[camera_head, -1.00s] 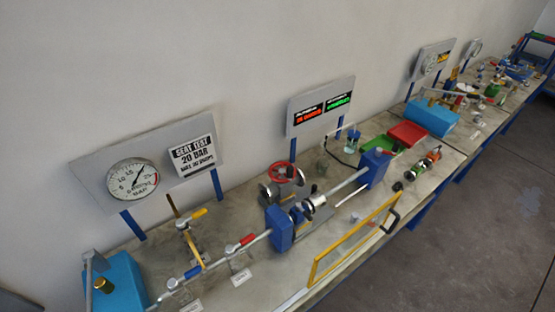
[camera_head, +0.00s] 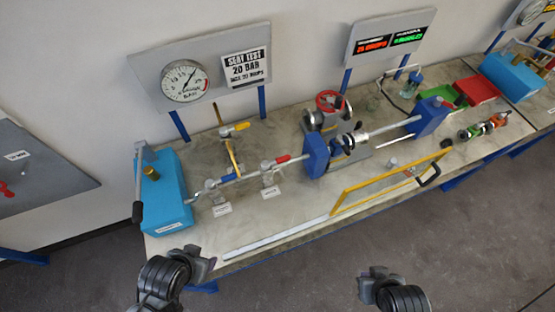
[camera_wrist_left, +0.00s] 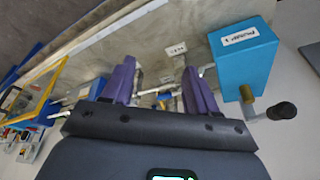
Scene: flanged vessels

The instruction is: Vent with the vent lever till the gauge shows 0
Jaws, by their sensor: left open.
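The round pressure gauge (camera_head: 184,84) hangs on the grey back panel; its needle points to the upper right, well away from the low end of the scale.
A blue pump box (camera_head: 163,195) with a black-gripped handle stands at the bench's left end. A yellow-framed guard (camera_head: 375,183) stands open at the front. The front-left bench top is clear.

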